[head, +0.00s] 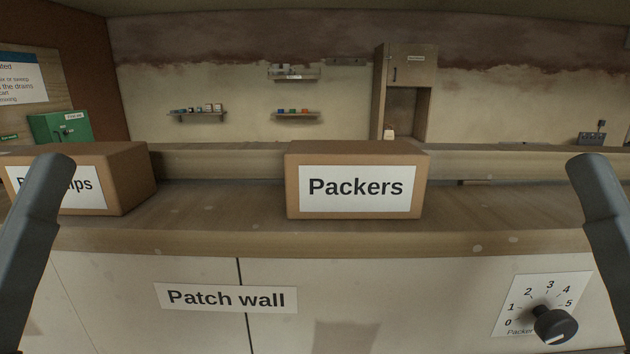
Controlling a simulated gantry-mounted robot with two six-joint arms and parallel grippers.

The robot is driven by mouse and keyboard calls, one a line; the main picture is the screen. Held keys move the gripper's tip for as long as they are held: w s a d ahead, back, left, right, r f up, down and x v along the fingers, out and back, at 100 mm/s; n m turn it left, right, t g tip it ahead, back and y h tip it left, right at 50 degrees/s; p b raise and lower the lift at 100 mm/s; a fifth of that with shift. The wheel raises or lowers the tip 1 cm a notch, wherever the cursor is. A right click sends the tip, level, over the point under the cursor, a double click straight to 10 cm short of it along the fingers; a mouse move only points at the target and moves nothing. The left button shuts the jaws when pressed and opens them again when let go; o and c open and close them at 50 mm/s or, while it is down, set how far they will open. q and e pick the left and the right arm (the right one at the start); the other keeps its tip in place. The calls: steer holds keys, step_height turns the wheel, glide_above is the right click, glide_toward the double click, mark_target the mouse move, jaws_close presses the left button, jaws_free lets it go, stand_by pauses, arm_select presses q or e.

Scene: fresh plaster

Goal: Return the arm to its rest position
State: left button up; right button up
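Parts of my two arms show as dark grey links, one at the left edge and one at the right edge of the head view. Both rise from the lower corners and stand apart from the boxes and the bench. Neither of my grippers shows in this view, so I cannot see their fingers or anything held in them.
A cardboard box labelled "Packers" (300,202) stands mid-bench, and a second, partly hidden box (125,178) stands left. The wooden bench (220,215) is clear between them. Below are a "Patch wall" label (226,298) and a black dial (556,325). Shelves (297,115) hang behind.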

arm_select(q)
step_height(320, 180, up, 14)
steer(key=p, duration=1.1)
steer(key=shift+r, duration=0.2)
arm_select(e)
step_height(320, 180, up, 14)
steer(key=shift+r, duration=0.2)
